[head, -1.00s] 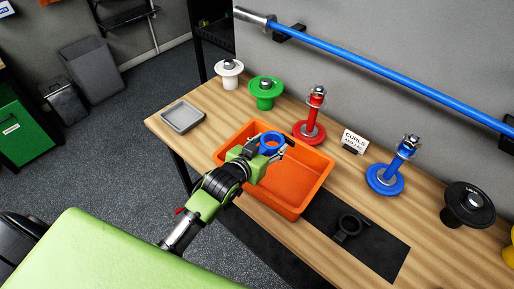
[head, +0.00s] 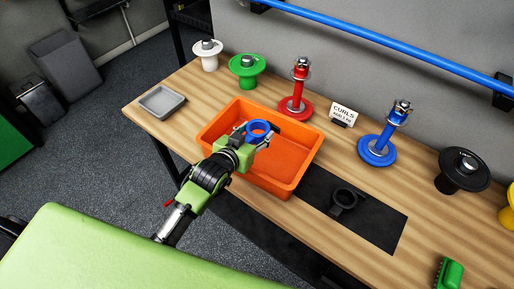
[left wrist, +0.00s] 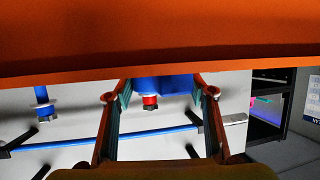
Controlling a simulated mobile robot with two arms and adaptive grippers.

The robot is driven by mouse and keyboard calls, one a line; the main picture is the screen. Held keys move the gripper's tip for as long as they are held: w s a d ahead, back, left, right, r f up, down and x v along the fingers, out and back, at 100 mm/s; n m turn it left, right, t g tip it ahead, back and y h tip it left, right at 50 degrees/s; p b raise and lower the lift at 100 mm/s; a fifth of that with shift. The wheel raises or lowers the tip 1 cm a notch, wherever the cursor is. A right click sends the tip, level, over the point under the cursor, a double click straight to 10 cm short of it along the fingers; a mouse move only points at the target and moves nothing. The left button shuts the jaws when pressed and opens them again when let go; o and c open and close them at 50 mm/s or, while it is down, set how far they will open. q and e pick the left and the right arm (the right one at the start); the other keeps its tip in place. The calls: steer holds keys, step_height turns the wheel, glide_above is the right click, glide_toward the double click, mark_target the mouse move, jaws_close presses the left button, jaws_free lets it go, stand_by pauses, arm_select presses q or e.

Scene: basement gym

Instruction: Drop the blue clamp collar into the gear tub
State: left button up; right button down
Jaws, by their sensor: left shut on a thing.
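The blue clamp collar (head: 250,132) is held between the fingers of my left gripper (head: 262,137). In the head view it appears over the left-hand part of the orange gear tub (head: 290,162), above its floor; the exact height is hard to tell. In the left wrist view the blue collar (left wrist: 165,85) sits between the two fingers, partly cut off by an orange band (left wrist: 160,45) of the tub. The tub stands on the wooden bench and looks empty where its floor shows. My right gripper is not in view.
A grey tray (head: 162,102) lies left of the tub. A black collar (head: 345,199) lies on the dark mat (head: 385,222) to the right. Weight posts, red (head: 298,88) and blue (head: 378,148) among them, and a small sign (head: 343,115) stand behind. A green brush (head: 449,273) lies front right.

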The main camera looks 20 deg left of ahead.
arm_select(q)
steer(key=shift+r, duration=0.1)
steer(key=o, duration=1.3)
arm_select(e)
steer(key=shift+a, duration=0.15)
arm_select(q)
steer(key=shift+s, duration=0.15)
steer(key=v, duration=1.1)
steer(key=shift+s+a+r, duration=0.15)
steer(key=shift+s+a, duration=0.05)
steer(key=shift+s, duration=0.1)
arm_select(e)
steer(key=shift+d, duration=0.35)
